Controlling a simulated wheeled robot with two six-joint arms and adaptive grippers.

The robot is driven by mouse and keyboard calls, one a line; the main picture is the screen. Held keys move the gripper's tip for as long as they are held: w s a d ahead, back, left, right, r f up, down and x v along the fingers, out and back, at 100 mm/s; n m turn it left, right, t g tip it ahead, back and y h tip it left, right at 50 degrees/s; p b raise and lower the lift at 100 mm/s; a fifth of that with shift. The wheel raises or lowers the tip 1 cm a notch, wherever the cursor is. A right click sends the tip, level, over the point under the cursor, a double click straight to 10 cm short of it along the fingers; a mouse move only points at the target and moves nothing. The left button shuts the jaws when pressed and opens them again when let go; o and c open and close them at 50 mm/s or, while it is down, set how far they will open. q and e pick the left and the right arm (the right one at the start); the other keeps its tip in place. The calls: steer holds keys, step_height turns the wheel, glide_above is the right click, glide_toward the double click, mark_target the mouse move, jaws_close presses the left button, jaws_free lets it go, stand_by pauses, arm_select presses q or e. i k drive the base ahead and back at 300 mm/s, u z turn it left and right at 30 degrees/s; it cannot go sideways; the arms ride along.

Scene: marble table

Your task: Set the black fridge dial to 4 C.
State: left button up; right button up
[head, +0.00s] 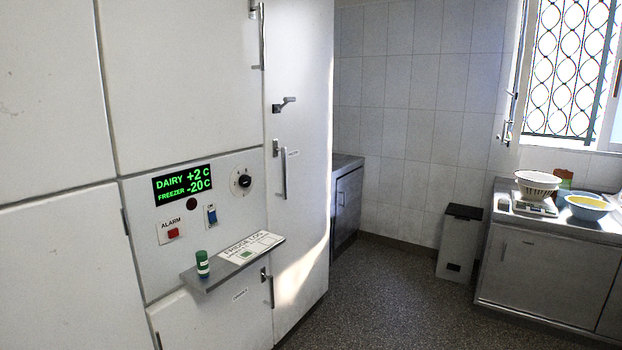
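The black fridge dial (243,181) sits on a pale round plate on the fridge's white front panel, right of the display. A light mark shows on the dial, but the scale around it is too small to read. The green display (183,184) reads DAIRY +2 C and FREEZER -20 C. Neither of my grippers shows in the head view.
Below the dial are a red alarm button (173,232), a blue switch (211,215) and a grey shelf (215,277) holding a green container (203,264) and a fridge log (251,247). The floor (400,300) to the right is clear. A bin (459,243) stands by the wall.

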mark_target(244, 181)
steer(key=z, duration=0.75)
steer(key=i, duration=0.8)
steer(key=z, duration=0.7)
steer(key=i, duration=1.1)
steer(key=u, duration=0.75)
steer(key=i, duration=0.8)
steer(key=u, duration=0.75)
